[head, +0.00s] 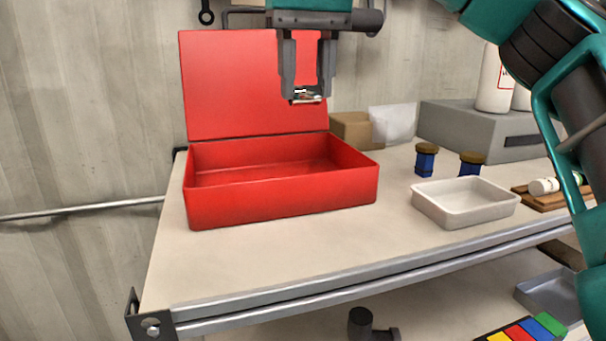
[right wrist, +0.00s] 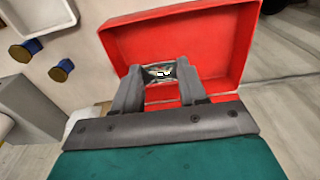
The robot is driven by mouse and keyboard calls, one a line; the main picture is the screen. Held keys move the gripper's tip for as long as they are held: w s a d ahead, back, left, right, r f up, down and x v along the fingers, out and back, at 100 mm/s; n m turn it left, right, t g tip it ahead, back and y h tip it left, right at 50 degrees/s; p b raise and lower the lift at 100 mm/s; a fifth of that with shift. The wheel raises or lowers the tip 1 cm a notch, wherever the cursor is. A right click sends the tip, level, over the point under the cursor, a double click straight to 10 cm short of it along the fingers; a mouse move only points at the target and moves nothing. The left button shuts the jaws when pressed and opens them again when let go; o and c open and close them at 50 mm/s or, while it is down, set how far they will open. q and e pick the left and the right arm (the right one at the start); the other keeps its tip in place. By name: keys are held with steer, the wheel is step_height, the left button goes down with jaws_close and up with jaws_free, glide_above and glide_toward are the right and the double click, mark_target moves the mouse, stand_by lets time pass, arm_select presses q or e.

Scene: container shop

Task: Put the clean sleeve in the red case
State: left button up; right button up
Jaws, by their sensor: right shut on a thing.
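The red case (head: 280,208) stands open on the workbench, its lid raised at the back. No contents show in the part of its inside that I see. My right gripper (head: 307,97) is above the case, in front of the lid, pointing down. It is shut on a small item, seemingly the sleeve (head: 304,96), with white, dark and reddish parts. In the right wrist view the item (right wrist: 159,73) sits between the fingertips with the red case (right wrist: 240,45) beyond it. Whether the sleeve is clean cannot be told. My left gripper is not in view.
A white tray (head: 465,204) stands right of the case, with two blue brown-topped items (head: 425,160) behind it. A cardboard box (head: 352,130) and a white bag (head: 392,124) are at the back. A grey box (head: 480,130) carries white bottles. Bench space before the case is clear.

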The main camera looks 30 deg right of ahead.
mark_target(306, 104)
step_height(306, 104, down, 5)
steer(key=shift+f, duration=0.15)
step_height(306, 104, down, 5)
steer(key=shift+f+b, duration=0.15)
steer(key=shift+b, duration=1.1)
steer(key=shift+f+b, duration=0.3)
steer(key=shift+f, duration=1.25)
steer(key=shift+f, duration=0.15)
steer(key=o, duration=1.2)
